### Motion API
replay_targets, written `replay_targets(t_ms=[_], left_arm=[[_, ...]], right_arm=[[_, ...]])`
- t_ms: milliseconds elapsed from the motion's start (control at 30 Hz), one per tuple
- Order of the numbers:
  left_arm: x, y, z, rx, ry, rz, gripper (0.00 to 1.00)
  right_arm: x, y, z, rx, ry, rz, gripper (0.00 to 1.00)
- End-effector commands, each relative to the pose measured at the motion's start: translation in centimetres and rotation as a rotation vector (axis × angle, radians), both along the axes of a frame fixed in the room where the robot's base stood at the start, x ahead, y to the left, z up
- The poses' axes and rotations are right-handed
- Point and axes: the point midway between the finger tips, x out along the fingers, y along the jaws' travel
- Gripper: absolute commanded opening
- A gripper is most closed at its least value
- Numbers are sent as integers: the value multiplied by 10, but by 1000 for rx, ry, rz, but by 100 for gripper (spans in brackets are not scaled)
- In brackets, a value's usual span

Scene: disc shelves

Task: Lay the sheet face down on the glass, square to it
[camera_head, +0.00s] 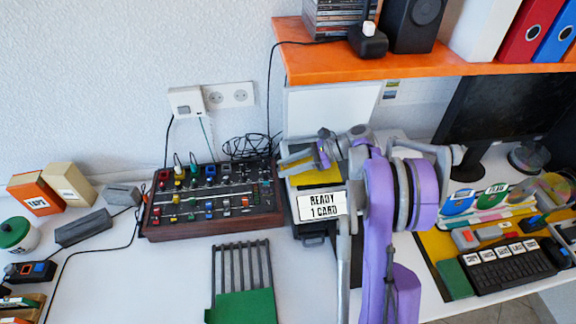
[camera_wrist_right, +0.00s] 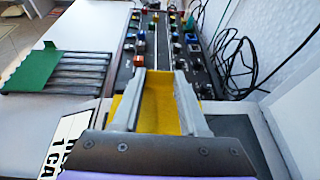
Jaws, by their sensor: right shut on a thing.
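My right gripper (camera_head: 300,165) is shut on a yellow sheet (camera_wrist_right: 160,112), held between its two fingers in the right wrist view. In the head view, yellow also shows by the fingers (camera_head: 304,178). The gripper is over the dark machine with a "READY 1 CARD" display (camera_head: 321,205); its white lid (camera_head: 335,110) stands raised behind. My wrist and arm hide most of the machine's top, so I cannot make out the glass. I cannot tell which face of the sheet is down, or whether it touches anything. My left gripper is not in view.
A mixer (camera_head: 212,198) stands left of the machine, with black cables (camera_head: 250,147) behind it. A slatted rack (camera_head: 242,262) with a green sheet (camera_head: 242,307) is in front. An orange shelf (camera_head: 400,64) hangs above. A keyboard (camera_head: 500,268) is at right.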

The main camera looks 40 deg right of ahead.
Motion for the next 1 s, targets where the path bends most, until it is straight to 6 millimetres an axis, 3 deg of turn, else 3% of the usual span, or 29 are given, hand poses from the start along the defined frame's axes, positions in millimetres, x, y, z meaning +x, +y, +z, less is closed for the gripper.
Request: replay_targets(t_ms=[667, 700, 867, 1000], left_arm=[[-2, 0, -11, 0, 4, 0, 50], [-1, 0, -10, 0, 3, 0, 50], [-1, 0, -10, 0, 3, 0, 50], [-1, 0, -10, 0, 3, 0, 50]], right_arm=[[0, 0, -13, 0, 0, 0, 0], [0, 0, -12, 0, 0, 0, 48], [0, 0, -12, 0, 0, 0, 77], [0, 0, -12, 0, 0, 0, 78]])
